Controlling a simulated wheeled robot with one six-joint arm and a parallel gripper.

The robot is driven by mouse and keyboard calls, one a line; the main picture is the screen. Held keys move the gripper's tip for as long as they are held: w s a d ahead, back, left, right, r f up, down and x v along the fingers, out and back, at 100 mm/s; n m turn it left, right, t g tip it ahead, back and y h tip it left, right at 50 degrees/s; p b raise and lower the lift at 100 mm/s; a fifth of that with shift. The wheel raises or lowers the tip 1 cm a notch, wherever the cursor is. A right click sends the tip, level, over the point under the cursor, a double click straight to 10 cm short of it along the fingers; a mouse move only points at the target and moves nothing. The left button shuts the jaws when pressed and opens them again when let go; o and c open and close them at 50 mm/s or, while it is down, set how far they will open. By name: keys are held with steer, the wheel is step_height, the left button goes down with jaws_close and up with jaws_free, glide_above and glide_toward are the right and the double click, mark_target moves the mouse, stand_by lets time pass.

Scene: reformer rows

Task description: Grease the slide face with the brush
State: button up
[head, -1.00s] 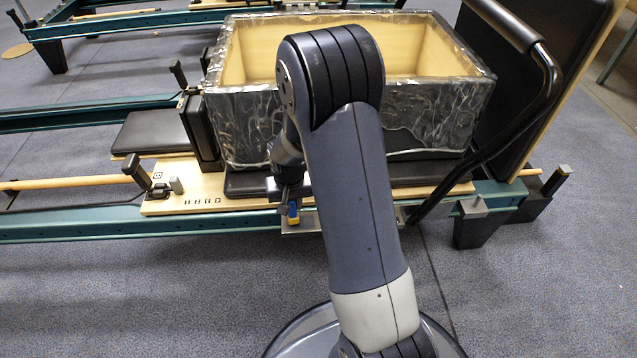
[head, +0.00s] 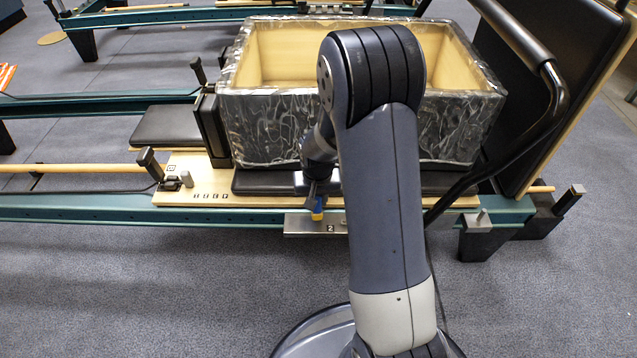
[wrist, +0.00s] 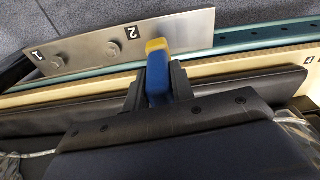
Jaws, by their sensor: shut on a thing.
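The brush (head: 317,212) has a blue handle and a yellow end. My gripper (wrist: 157,84) is shut on the brush (wrist: 157,70), with a dark finger on each side of the handle. The slide face appears to be the bare metal plate (wrist: 90,52) below the rail, marked 1 and 2, with two small round features on it. In the wrist view the yellow end overlaps the plate's lower edge near mark 2; I cannot tell whether it touches. In the head view the plate (head: 300,225) is partly hidden by my arm. No grease is clearly visible.
A large box (head: 270,128) wrapped in dark wrinkled film stands on the black carriage pad just behind my gripper. A black curved bar (head: 505,140) and a tilted padded board (head: 560,90) rise at the right. The carpet (head: 150,290) in front is clear.

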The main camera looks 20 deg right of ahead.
steer(key=shift+r+p, duration=1.5)
steer(key=shift+r, duration=0.8)
steer(key=shift+d, duration=0.15)
